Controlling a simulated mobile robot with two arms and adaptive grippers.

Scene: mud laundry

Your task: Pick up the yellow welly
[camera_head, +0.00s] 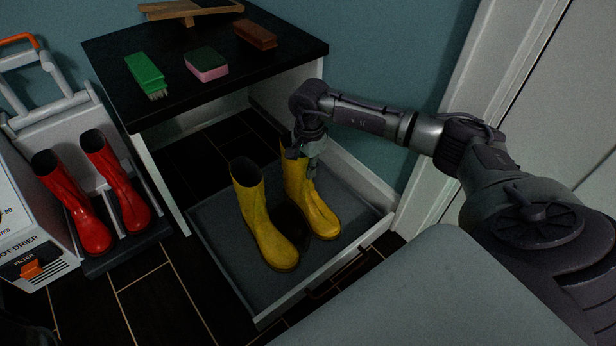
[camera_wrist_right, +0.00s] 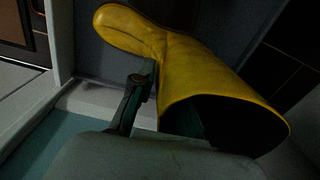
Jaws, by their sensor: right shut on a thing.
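Two yellow wellies stand upright in a grey tray (camera_head: 218,222) under the black-topped bench. The left yellow welly (camera_head: 257,222) stands free. My right gripper (camera_head: 305,152) is at the shaft of the right yellow welly (camera_head: 314,212), coming down from above, and is shut on it. In the right wrist view this yellow welly (camera_wrist_right: 190,65) shows large, with its dark opening towards the lower right and its toe at the upper left. My left gripper is not in view.
The bench top (camera_head: 110,60) above holds a green brush (camera_head: 146,74), a pink sponge (camera_head: 206,66) and a brown brush (camera_head: 255,34). Red wellies (camera_head: 116,180) stand on the boot drier (camera_head: 30,235) at left. The tray has a raised front edge (camera_head: 330,275); a wall and door frame are at right.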

